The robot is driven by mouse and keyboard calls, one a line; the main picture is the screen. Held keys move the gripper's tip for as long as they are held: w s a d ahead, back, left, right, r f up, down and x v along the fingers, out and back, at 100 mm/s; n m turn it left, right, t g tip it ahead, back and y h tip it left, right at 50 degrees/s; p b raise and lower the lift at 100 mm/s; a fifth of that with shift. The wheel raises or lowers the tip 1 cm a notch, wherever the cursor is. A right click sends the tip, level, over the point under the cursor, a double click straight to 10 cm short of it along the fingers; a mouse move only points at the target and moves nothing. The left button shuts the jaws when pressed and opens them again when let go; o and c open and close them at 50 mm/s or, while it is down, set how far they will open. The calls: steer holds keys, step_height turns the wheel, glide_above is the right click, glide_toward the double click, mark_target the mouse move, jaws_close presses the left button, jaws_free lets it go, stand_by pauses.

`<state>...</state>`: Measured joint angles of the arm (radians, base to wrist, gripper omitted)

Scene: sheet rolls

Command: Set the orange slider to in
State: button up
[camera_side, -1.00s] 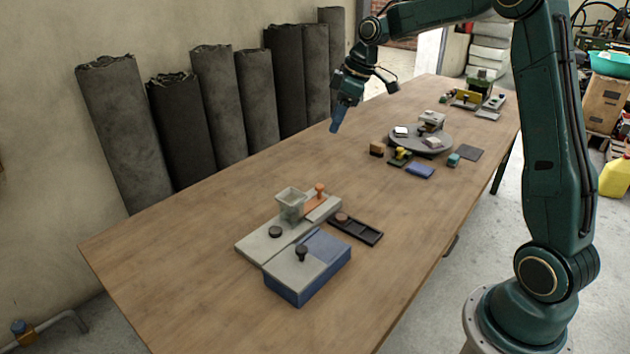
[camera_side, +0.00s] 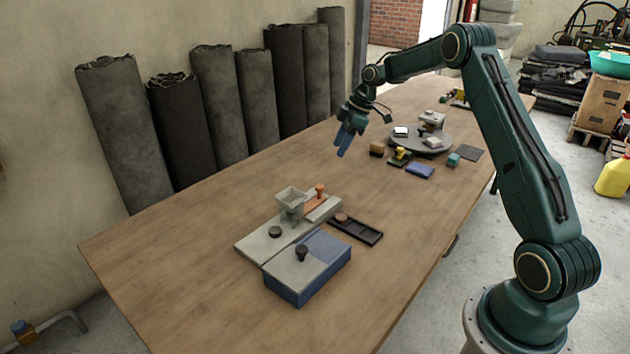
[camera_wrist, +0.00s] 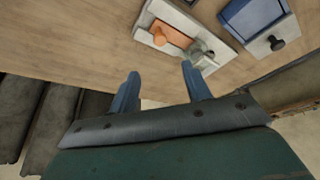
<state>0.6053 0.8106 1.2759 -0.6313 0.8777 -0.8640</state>
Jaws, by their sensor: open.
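The orange slider (camera_side: 319,193) is a flat orange piece with an upright round knob. It sits on a pale grey base plate (camera_side: 258,243), just right of a grey square hopper (camera_side: 290,200). In the wrist view the orange slider (camera_wrist: 172,36) shows near the top, ahead of the fingers and beside the hopper (camera_wrist: 202,55). My gripper (camera_side: 346,141) hangs above the table, behind the slider and apart from it. In the wrist view my gripper (camera_wrist: 158,82) has its two blue fingers spread with nothing between them.
A blue box with a sliding lid and dark knob (camera_side: 308,268) stands in front of the plate. A dark tray (camera_side: 356,230) lies to the right. A round grey turntable (camera_side: 421,146) and small blocks are farther back. Dark rolls (camera_side: 207,100) lean on the wall.

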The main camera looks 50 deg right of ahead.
mark_target(320, 186)
steer(key=x, duration=1.3)
steer(key=shift+w+a+f, duration=0.1)
steer(key=shift+f, duration=0.25)
jaws_close()
steer(key=shift+a, duration=3.2)
